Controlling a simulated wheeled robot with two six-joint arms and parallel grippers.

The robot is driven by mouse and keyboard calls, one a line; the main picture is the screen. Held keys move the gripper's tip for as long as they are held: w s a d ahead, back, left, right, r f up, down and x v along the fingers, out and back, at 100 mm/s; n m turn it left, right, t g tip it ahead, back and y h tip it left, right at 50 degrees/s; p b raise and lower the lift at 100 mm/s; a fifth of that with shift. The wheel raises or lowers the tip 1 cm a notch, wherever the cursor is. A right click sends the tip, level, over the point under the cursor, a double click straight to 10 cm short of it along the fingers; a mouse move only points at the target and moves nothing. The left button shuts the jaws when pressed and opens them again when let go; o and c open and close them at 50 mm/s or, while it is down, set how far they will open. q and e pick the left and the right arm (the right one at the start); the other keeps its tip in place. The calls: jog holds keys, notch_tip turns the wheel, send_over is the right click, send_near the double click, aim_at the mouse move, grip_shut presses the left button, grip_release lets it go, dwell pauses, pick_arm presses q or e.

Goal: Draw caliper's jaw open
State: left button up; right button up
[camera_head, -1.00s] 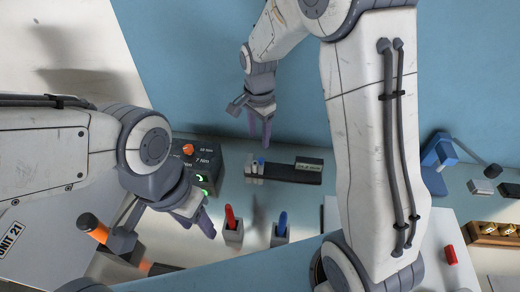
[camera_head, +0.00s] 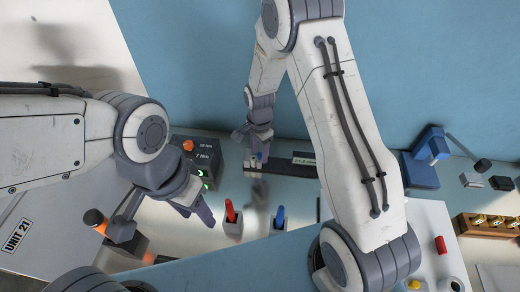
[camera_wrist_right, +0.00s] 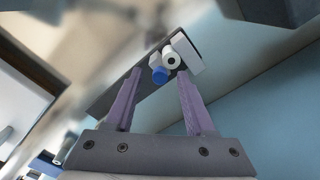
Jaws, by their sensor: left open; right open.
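What looks like the caliper is a dark bar (camera_head: 298,172) with a small label plate, lying along the back of the bench. At its left end stand short posts: in the right wrist view, a blue-tipped one (camera_wrist_right: 160,76) beside a white round one (camera_wrist_right: 171,58) and a pale block. The dark bar (camera_wrist_right: 108,98) runs behind them there. My right gripper (camera_head: 257,165) is open above this end, its purple fingers on either side of the posts in the wrist view; I cannot tell whether they touch. My left gripper (camera_head: 205,214) is open and empty, left of the red-handled tool.
A dark control box (camera_head: 197,158) with an orange knob stands left of the bar. A red-handled tool (camera_head: 230,211) and a blue-handled one (camera_head: 279,216) stand in front. A blue device (camera_head: 425,158) and a wooden rack (camera_head: 488,224) stand to the right.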

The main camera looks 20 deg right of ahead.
grip_shut()
dwell(1.4)
